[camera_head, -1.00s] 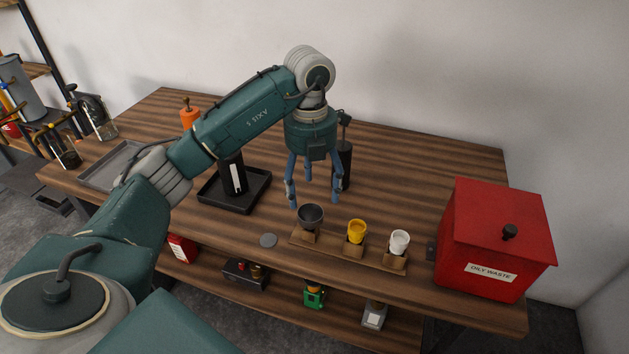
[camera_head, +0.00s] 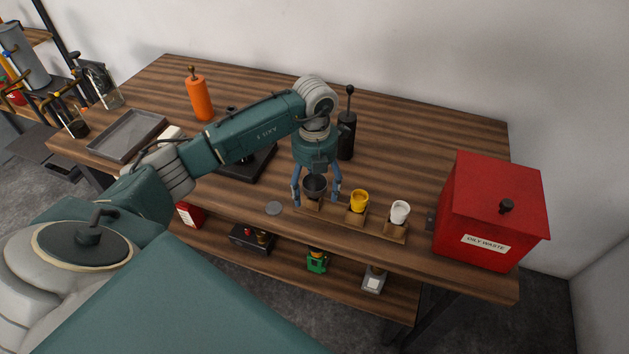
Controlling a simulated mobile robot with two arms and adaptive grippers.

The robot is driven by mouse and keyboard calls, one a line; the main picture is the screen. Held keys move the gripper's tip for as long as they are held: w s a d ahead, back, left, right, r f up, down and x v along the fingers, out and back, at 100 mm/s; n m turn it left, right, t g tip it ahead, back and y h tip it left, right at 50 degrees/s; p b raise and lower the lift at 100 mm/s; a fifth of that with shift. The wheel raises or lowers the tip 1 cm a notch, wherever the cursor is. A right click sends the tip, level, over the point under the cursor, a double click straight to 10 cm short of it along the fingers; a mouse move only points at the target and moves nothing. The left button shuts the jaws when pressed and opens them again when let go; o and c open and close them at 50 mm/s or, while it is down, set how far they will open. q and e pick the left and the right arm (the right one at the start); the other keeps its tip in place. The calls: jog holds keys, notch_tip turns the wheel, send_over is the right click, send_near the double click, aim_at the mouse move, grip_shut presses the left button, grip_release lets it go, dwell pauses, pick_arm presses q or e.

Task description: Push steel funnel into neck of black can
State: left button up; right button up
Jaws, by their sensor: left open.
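The steel funnel (camera_head: 315,186), a dark grey cup shape, stands at the left end of a wooden rack (camera_head: 386,233) near the table's front edge. My left gripper (camera_head: 316,197) is open and points down, with its fingers on either side of the funnel. I cannot tell whether they touch it. The black can is mostly hidden behind my left arm; it stands in a black tray (camera_head: 256,163), whose edge shows below the arm. Its neck is not clearly visible. My right gripper is not in view.
A yellow funnel (camera_head: 359,200) and a white funnel (camera_head: 400,211) share the rack. A grey disc (camera_head: 273,208) lies left of it. A black bottle (camera_head: 346,137) and an orange bottle (camera_head: 200,98) stand behind. A red bin (camera_head: 491,209) is at right, a grey tray (camera_head: 127,135) at left.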

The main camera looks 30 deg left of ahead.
pick_arm(q)
jog(key=shift+c, duration=0.3)
jog(key=c, duration=1.2)
jog(key=shift+r+p, duration=1.45)
jog(key=shift+r, duration=0.8)
